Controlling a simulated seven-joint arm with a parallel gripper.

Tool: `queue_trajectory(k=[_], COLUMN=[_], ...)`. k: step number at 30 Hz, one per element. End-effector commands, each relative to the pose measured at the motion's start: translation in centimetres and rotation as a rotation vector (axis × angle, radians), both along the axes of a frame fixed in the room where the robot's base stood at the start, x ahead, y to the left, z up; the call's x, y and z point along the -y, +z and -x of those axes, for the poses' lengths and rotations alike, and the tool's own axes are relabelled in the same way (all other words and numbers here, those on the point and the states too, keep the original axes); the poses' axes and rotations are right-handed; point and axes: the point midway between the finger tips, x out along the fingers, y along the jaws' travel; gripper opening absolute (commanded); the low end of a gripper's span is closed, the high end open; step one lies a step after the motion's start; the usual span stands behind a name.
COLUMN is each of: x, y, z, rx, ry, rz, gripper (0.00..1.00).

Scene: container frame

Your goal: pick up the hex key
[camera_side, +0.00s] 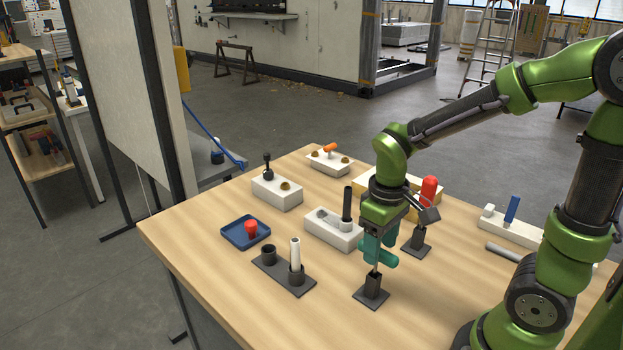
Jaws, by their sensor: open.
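What looks like the hex key (379,254) has a teal T-shaped handle and a thin metal shaft. It stands upright in a small dark holder (371,293) near the front of the table. My gripper (378,236) points down at the handle, its fingers open at the handle's upper part. The gripper partly hides the handle, and I cannot tell whether the fingers touch it.
A red-topped tool (429,189) stands in another dark holder (416,243) close behind, to the right. A white block (333,232) with a black peg is to the left. The wooden table's (215,290) front left is clear.

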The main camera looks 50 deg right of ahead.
Motion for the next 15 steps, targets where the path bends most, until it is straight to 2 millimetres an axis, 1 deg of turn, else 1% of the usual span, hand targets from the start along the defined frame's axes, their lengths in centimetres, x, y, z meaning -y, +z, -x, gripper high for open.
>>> queue_trajectory(k=[1,3,6,9,14,15], x=[-0.2,-0.2,-0.2,-0.2,-0.2,-0.2], y=[-1.0,-2.0,-2.9,-3.3,-3.2,-3.2], z=[-0.1,-0.2,-0.2,-0.2,-0.3,-0.3], rx=[-0.007,-0.005,-0.004,-0.001,0.0,0.0], ry=[0.001,0.001,-0.001,-0.001,-0.001,-0.001], rz=[0.0,0.0,-0.001,-0.001,-0.001,-0.001], gripper=[0.55,0.55,0.55,0.55,0.55,0.52])
